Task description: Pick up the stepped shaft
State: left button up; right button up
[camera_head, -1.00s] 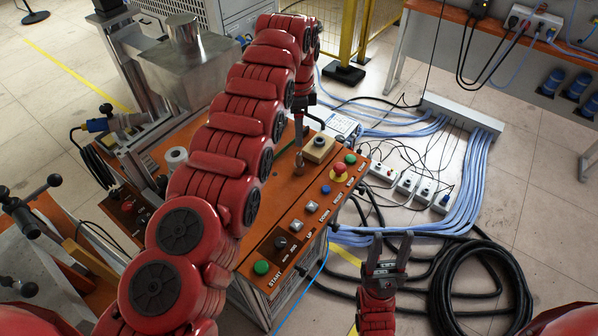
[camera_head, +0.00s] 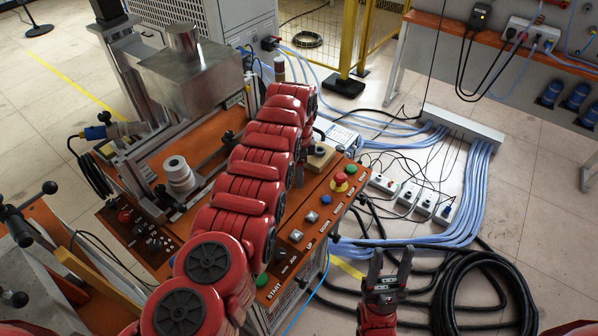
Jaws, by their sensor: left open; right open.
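A pale grey stepped cylinder (camera_head: 179,174), which looks like the stepped shaft, stands upright on the orange-topped machine bench, left of my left arm. My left arm crosses the middle of the view. My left gripper (camera_head: 300,172) is mostly hidden behind its own links; only a grey part shows over the bench, beside a wooden block. No object shows in it, and it is apart from the cylinder. My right gripper (camera_head: 391,262) is open and empty, fingers pointing up the picture, right of the bench over the floor.
The wooden block (camera_head: 321,157) with a dark ring sits near the control buttons and red emergency stop (camera_head: 340,181). A metal box (camera_head: 190,75) stands behind the cylinder. Power strips, blue cables and a black cable coil (camera_head: 485,292) cover the floor at right.

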pick_arm(q)
jog(key=shift+f, duration=0.1)
grip_shut()
dwell(0.5)
